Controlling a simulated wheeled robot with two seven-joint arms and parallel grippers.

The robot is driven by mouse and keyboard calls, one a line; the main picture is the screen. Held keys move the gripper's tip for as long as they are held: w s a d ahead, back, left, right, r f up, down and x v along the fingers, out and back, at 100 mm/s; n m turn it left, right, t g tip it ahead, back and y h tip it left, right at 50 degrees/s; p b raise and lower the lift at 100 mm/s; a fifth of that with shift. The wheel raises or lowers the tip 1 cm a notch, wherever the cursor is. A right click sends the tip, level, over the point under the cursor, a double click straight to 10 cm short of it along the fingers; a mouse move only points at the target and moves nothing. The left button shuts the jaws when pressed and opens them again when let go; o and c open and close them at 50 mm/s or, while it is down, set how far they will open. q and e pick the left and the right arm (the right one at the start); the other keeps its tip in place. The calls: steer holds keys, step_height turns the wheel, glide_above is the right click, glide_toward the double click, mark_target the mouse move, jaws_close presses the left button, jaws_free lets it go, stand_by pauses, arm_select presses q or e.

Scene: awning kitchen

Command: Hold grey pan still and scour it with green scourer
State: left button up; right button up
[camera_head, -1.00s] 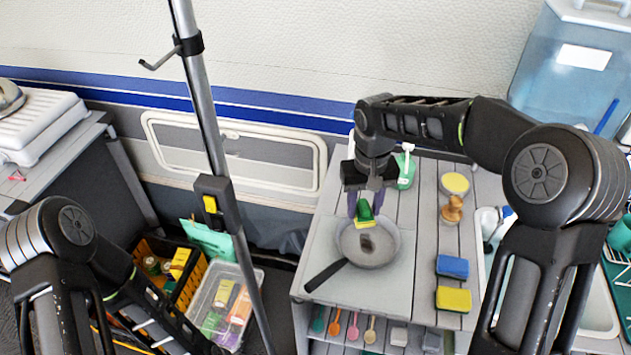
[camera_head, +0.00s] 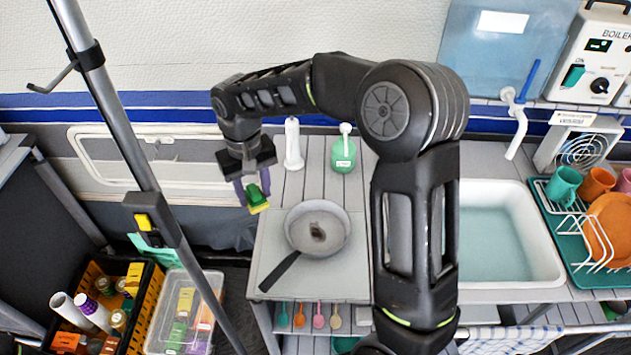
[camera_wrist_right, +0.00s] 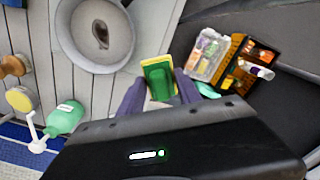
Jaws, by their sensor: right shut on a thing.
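The grey pan (camera_head: 323,222) sits on the slatted counter, its black handle pointing to the lower left. A dark stain shows on its inside, also in the right wrist view (camera_wrist_right: 120,50). My right gripper (camera_head: 252,190) is shut on the green scourer (camera_head: 257,200), which has a yellow side. The scourer also shows between the fingers in the right wrist view (camera_wrist_right: 158,77). The gripper holds it in the air to the left of the pan, apart from it, around the counter's left edge. My left gripper is not in view, and nothing holds the pan.
A green bottle (camera_head: 343,155) and a white bottle (camera_head: 293,145) stand behind the pan. A sink (camera_head: 505,235) and a dish rack (camera_head: 577,235) are to the right. A metal pole (camera_head: 130,150) rises on the left, near crates of goods (camera_head: 185,310) on the floor.

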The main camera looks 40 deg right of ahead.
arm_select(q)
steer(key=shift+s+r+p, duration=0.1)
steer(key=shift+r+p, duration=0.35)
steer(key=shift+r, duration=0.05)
arm_select(e)
steer(key=s+d+r+m, duration=0.4)
steer(key=s+d+m, duration=0.2)
steer(key=s+d, duration=0.3)
steer(key=shift+s+d+r, duration=0.25)
steer(key=shift+d, duration=0.4)
steer(key=shift+f, duration=0.1)
